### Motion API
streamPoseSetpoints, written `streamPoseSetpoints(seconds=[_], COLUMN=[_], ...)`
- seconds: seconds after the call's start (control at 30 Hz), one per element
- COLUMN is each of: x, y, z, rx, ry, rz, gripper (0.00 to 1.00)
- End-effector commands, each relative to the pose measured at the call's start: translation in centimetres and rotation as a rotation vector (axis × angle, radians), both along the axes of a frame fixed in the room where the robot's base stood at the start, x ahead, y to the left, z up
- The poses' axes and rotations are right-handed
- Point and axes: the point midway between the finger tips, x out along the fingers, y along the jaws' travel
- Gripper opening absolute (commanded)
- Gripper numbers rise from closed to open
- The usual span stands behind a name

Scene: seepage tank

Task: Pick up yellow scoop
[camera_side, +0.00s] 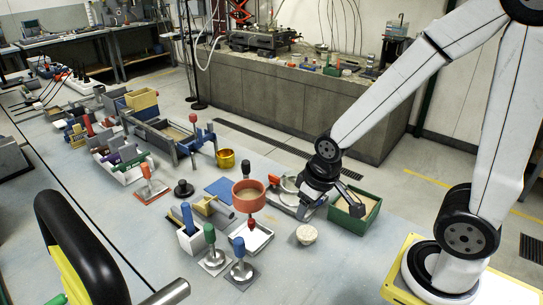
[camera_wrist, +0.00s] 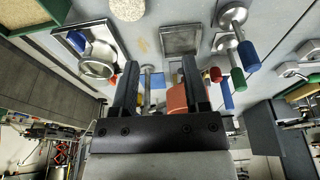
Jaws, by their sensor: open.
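No scoop can be told for certain in either view. A small yellow cup-like vessel (camera_side: 225,159) stands at the middle of the bench in the side view, well left of my gripper. A tan-yellow piece (camera_side: 213,211) lies beside a white box with a blue handle; its shape is unclear. My gripper (camera_side: 330,207) is open and empty, low over the bench between a metal ring pan and a green box. In the wrist view its two fingers (camera_wrist: 160,64) are apart with nothing gripped between them.
The green sand box (camera_side: 335,217) is right of my gripper. An orange pot (camera_side: 247,201) and tampers with green (camera_side: 209,233) and blue (camera_side: 238,246) handles stand left. The front right bench is clear.

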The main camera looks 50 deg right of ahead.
Motion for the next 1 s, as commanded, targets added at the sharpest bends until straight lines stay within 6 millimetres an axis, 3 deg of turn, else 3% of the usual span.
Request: streamPoseSetpoints(seconds=[0.03,0.07,0.1,0.57,1.0], x=[0.0,0.0,0.0,0.1,0.1], y=[0.0,0.0,0.0,0.0,0.0], z=[0.0,0.0,0.0,0.6,4.5], rx=[0.0,0.0,0.0,0.0,0.0], ry=[0.0,0.0,0.0,-0.004,-0.005], rz=[0.0,0.0,0.0,0.0,0.0], gripper=[0.59,0.68,0.71,0.71,0.71])
